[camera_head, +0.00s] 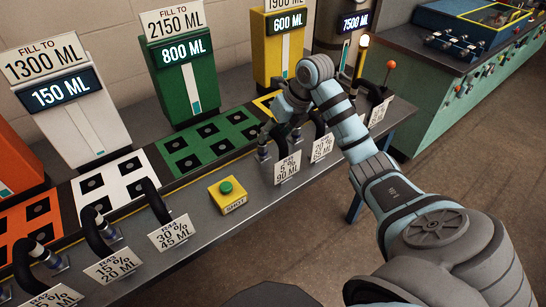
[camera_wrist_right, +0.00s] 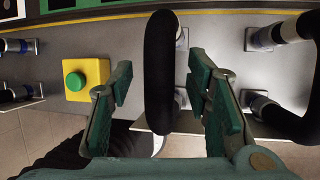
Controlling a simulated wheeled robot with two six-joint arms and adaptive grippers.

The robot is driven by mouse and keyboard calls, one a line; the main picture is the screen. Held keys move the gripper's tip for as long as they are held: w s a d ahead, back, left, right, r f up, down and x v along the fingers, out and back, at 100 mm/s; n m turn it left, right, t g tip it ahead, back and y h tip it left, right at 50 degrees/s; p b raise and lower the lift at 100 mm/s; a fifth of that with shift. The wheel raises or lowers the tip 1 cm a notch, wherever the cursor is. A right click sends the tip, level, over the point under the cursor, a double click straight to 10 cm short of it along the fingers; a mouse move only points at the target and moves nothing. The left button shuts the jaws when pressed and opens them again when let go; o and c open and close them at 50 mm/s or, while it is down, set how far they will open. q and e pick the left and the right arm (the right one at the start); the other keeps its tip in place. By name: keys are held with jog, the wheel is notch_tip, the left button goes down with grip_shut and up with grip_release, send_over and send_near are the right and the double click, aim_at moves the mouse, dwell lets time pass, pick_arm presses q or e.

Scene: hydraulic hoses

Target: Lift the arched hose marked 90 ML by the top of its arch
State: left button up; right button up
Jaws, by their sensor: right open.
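The arched hose marked 90 ML is black and stands on the front of the bench, with its white tag (camera_head: 287,168) hanging below it in the head view. My right gripper (camera_head: 284,112) is over this hose and covers much of its arch. In the right wrist view the black arch (camera_wrist_right: 160,65) runs between the two green fingers of my right gripper (camera_wrist_right: 158,80). The fingers are open, one on each side, with a visible gap to the hose. My left gripper is not in view.
A yellow block with a green button (camera_head: 226,188) sits left of the hose. Another arched hose with a tag (camera_head: 322,148) stands close on the right. More tagged hoses line the bench at left. White, green (camera_head: 185,82) and yellow dispensers stand behind.

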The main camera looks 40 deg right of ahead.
jog(key=shift+w, duration=0.1)
grip_shut()
dwell(0.4)
